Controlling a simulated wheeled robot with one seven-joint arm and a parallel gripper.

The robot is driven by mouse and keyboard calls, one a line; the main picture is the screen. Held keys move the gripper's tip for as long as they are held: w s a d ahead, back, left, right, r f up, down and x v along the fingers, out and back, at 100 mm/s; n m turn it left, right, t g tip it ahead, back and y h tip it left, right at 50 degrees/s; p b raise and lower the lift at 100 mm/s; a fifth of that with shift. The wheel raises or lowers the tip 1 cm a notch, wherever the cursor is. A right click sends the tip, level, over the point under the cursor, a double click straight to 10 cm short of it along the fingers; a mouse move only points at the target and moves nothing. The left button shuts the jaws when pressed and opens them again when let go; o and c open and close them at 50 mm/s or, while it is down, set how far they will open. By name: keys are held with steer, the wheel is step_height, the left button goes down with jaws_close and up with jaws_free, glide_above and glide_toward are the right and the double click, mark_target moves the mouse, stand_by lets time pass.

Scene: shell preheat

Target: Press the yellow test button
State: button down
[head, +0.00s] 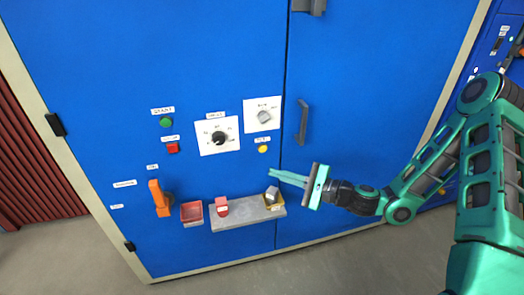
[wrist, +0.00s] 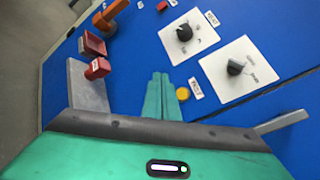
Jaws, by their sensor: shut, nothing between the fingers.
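The yellow test button (head: 263,149) sits on the blue cabinet door, just under a small label and below a white plate with a grey knob. It also shows in the wrist view (wrist: 183,94), close to the right side of my fingertips. My gripper (head: 271,173) is shut and empty, its fingers pointing left. In the head view its tips are a little below and right of the button. In the wrist view the shut fingers (wrist: 160,78) appear beside the button. I cannot tell how far they are from the door.
A red tray (head: 191,212) and an orange handle (head: 159,198) are to the left. A door handle (head: 302,122) sticks out above my gripper.

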steer(key=w+a, duration=0.2)
steer(key=w, duration=0.6)
steer(key=shift+a, duration=0.2)
steer(key=shift+w, duration=0.3)
stand_by(1.8)
steer(key=shift+w+a, duration=0.1)
steer(key=shift+w, duration=0.1)
steer(key=shift+w+a, duration=0.1)
steer(key=shift+w, duration=0.3)
stand_by(0.8)
steer(key=shift+s, duration=0.1)
steer(key=shift+s+d, duration=0.2)
steer(key=shift+s, duration=0.5)
steer(key=shift+s+d, duration=0.25)
steer(key=shift+s, duration=0.55)
steer(key=shift+s+d, duration=0.2)
steer(key=shift+s, duration=0.6)
steer(key=shift+s+d, duration=0.25)
steer(key=shift+s, duration=0.55)
